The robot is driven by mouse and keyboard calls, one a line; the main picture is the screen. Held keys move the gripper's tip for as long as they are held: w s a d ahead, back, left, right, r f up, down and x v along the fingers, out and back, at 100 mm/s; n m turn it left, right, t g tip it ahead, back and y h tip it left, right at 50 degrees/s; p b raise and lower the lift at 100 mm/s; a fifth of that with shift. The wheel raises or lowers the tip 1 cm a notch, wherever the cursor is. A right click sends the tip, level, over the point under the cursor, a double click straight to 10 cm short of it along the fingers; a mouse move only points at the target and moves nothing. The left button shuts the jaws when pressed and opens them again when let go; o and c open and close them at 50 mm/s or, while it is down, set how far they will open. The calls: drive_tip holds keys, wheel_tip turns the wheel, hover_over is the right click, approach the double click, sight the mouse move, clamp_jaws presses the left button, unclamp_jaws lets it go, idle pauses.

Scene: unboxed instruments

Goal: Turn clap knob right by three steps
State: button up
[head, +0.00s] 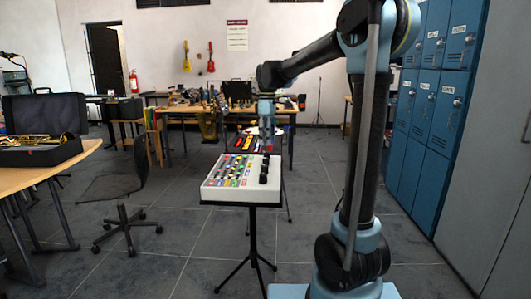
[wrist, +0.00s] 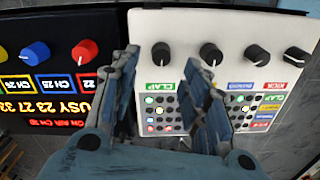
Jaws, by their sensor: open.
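The white drum machine (head: 226,190) stands on a black tripod stand in the head view. Its panel (wrist: 222,22) fills the right of the wrist view, with several black knobs in a row. The clap knob (wrist: 161,53) is black with a pale pointer mark, beside the green CLAP label (wrist: 161,87), which reads upside down. My gripper (wrist: 160,68) is open, with one finger to each side of the CLAP label and the knob just beyond the fingertips. I see no contact with the knob. In the head view my gripper (head: 267,133) is above the machine's far end.
Another device (wrist: 60,20) with blue and red knobs and a lit display adjoins the left of the panel. A chair (head: 112,187) and blue lockers (head: 434,115) stand farther off.

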sight(267, 152)
drive_tip(key=shift+s+f, duration=0.1)
drive_tip(key=shift+f, duration=2.8)
clamp_jaws()
drive_tip(key=shift+a, duration=0.15)
